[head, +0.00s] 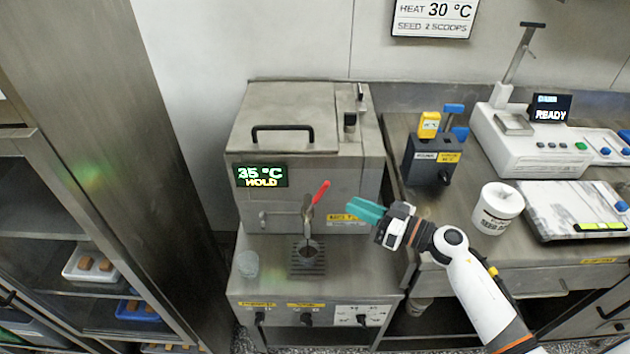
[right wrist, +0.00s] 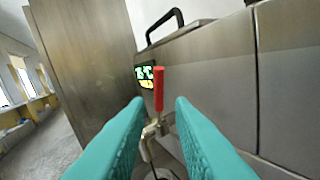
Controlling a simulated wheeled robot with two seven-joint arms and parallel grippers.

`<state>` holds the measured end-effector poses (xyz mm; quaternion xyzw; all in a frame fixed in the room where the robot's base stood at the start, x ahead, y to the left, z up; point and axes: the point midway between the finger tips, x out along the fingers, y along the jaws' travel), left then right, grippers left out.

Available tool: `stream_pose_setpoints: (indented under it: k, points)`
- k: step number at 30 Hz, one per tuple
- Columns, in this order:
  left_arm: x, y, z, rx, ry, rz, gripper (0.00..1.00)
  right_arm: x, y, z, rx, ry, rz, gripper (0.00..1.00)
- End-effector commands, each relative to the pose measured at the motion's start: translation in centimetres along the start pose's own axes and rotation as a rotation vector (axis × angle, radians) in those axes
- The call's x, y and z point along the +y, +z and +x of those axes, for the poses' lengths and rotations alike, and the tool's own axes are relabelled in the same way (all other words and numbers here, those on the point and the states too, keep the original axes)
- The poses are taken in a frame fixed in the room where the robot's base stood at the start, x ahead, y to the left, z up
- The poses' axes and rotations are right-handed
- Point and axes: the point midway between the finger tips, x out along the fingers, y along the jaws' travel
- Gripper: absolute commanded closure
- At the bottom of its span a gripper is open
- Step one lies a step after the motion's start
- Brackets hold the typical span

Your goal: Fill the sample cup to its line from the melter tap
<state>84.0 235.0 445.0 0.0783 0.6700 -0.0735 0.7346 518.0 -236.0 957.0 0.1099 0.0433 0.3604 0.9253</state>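The melter (head: 285,120) is a steel box whose display reads 35 °C HOLD. Its tap (head: 308,213) has a red lever handle (head: 321,190), tilted up to the right. My left gripper is not in view.
Right of the melter, a bench holds a dark box with a yellow block (head: 429,124), a white tub (head: 497,208) and a white instrument reading READY (head: 520,140). A steel rack (head: 60,240) with trays stands at left.

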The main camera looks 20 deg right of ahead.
Motion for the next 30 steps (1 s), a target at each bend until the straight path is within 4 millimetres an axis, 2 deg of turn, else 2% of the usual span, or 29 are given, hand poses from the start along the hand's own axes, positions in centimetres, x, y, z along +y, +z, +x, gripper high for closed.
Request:
stream_pose_setpoints:
  k: [5, 12, 18, 24, 30]
  points:
    - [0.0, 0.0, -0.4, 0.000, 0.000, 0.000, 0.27, 0.1, 0.2, 2.5, -0.004, 0.004, 0.003, 0.79]
    - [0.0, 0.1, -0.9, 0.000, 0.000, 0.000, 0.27, 0.1, 0.2, 7.4, -0.004, 0.004, 0.003, 0.79]
    - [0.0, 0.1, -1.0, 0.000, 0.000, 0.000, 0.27, 0.1, 0.1, 10.5, -0.003, 0.004, 0.002, 0.79]
    - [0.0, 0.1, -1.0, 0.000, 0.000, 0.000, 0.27, 0.1, 0.0, 11.7, -0.001, 0.004, 0.000, 0.79]
    - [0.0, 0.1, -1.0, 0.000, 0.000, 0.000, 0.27, 0.1, -0.1, 11.8, 0.000, 0.003, 0.000, 0.79]
